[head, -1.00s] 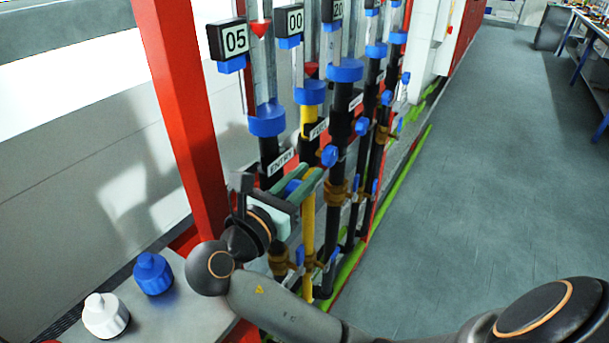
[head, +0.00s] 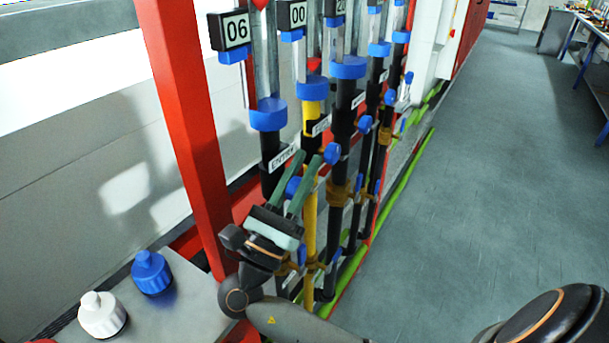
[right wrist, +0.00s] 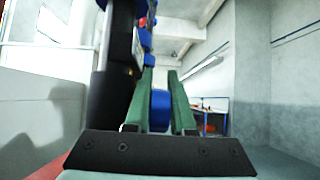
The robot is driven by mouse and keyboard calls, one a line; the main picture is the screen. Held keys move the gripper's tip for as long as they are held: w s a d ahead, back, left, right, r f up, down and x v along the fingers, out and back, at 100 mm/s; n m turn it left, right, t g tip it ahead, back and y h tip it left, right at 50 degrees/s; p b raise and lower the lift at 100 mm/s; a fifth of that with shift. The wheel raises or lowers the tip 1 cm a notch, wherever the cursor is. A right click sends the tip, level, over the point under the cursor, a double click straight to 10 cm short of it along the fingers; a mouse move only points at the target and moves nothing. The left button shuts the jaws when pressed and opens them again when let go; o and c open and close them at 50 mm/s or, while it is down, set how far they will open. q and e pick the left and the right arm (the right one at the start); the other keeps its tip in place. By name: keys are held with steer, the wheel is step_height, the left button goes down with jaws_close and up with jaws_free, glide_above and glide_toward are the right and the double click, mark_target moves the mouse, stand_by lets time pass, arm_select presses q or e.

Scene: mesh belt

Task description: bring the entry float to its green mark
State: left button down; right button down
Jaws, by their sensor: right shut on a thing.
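The entry float (head: 260,4) is a small red cone inside the clear entry tube (head: 268,70), at the top edge of the head view. The display (head: 235,30) beside that tube reads 06. No green mark on this tube is in view. Below the tube is the ENTRY label (head: 283,157) on a black pipe. My right gripper (head: 308,157) is shut on the blue entry valve knob (head: 293,187), with its green fingers on either side. The knob also shows between the fingers in the right wrist view (right wrist: 160,110). My left gripper is out of view.
A red post (head: 185,130) stands left of the entry tube. Other tubes with blue collars and valves stand close behind, one with a display reading 00 (head: 292,15). A blue cap (head: 151,272) and a white cap (head: 101,315) sit on a grey surface. The floor at right is clear.

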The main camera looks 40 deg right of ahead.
steer(key=shift+s+a+r+t+h+b, duration=0.1)
steer(key=shift+a+t+h+b, duration=0.05)
steer(key=shift+h+b, duration=0.45)
steer(key=shift+a+r+t+h+b, duration=0.1)
steer(key=shift+t+h+b, duration=0.05)
steer(key=shift+h+b, duration=0.4)
steer(key=c, duration=1)
jaws_free()
steer(key=shift+c, duration=0.2)
steer(key=shift+f, duration=0.1)
